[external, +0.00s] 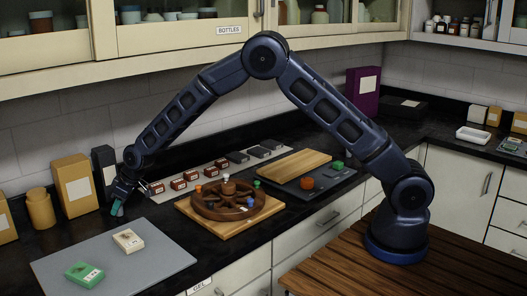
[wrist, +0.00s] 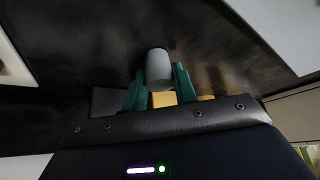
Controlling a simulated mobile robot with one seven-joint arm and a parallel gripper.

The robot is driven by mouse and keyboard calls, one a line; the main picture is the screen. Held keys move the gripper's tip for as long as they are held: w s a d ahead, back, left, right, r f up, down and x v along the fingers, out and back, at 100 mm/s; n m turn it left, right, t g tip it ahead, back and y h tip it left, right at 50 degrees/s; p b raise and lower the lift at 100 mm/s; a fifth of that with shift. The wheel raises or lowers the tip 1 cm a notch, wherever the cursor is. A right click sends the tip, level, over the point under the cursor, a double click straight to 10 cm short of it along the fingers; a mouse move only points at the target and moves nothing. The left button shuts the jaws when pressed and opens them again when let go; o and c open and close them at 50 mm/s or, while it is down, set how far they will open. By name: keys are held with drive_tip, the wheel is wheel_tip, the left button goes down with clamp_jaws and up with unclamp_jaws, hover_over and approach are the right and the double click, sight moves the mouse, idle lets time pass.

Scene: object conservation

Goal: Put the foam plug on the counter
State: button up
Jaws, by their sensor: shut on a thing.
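My gripper (external: 117,209) is at the left of the external view, pointing down close to the black counter (external: 210,250). In the wrist view its teal fingers (wrist: 159,82) are shut on a light grey cylinder, which looks like the foam plug (wrist: 158,66). The plug's end sticks out past the fingertips, over the dark counter surface. In the external view I cannot make out the plug, and I cannot tell whether it touches the counter.
A grey mat (external: 110,275) with a white block (external: 128,240) and a green block (external: 85,274) lies in front. Cardboard boxes (external: 74,185) and a tan jar (external: 40,208) stand left. A wooden board with a brown wheel (external: 228,205) is right.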

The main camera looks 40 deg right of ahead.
drive_tip(key=o, duration=0.9)
drive_tip(key=shift+o, duration=0.2)
drive_tip(key=v, duration=1.2)
drive_tip(key=shift+d+r, duration=0.15)
drive_tip(key=s+d+r+m+h, duration=0.1)
drive_tip(key=s+d+r, duration=0.5)
drive_tip(key=d, duration=0.5)
drive_tip(key=s+d+r+m, duration=0.2)
drive_tip(key=s+d+r, duration=0.4)
drive_tip(key=d, duration=0.5)
drive_tip(key=s+d+r+m+h, duration=0.1)
drive_tip(key=s+d+r, duration=0.3)
drive_tip(key=d+r, duration=0.55)
drive_tip(key=s+d+f+m+h, duration=0.1)
drive_tip(key=s+d+m, duration=0.1)
drive_tip(key=s+d, duration=0.7)
drive_tip(key=s+d+m+h, duration=0.1)
drive_tip(key=s+d+m, duration=0.1)
drive_tip(key=s+d, duration=0.8)
drive_tip(key=s, duration=0.8)
drive_tip(key=shift+f+m, duration=0.3)
drive_tip(key=shift+f, duration=0.05)
